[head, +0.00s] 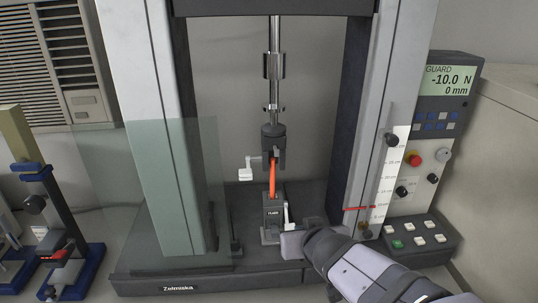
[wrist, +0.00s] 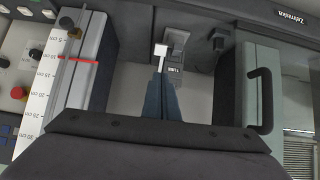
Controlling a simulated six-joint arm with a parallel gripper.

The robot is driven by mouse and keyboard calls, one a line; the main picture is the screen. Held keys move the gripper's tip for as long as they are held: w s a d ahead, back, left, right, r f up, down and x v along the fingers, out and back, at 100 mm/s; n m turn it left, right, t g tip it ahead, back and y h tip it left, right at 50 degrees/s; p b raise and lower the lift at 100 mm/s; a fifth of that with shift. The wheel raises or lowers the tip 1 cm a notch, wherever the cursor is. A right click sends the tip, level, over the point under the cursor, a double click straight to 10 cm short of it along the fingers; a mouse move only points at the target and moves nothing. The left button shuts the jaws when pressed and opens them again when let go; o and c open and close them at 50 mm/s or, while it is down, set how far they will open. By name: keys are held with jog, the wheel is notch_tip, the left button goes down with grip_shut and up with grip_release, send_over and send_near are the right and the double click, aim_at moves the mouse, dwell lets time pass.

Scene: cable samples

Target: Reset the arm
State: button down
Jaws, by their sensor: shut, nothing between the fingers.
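An orange cable sample (head: 272,178) stands upright between the upper clamp (head: 273,145) and the lower clamp (head: 271,212) of the testing machine. My gripper (head: 287,240) is low in front of the machine, just right of the lower clamp, with the arm reaching in from the lower right. In the wrist view my gripper (wrist: 160,75) is shut and empty. Its tips point at the white lever (wrist: 161,50) of the lower clamp; I cannot tell whether they touch it. That lever (head: 286,214) also shows in the head view. The upper clamp's white lever (head: 246,174) sticks out left.
A clear guard panel (head: 165,185) stands swung out at the left. The machine's columns (head: 378,110) flank the work space. A control panel (head: 447,85) at right reads GUARD, -10.0 N, 0 mm. A blue-footed stand (head: 55,225) is at far left.

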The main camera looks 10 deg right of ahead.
jog(key=s+d+f+g, duration=0.1)
jog(key=s+f+g, duration=0.9)
jog(key=s+f, duration=0.5)
jog(key=s, duration=0.4)
jog(key=shift+s+d+f, duration=0.15)
jog(key=shift+d+f, duration=0.15)
jog(key=shift+f, duration=0.1)
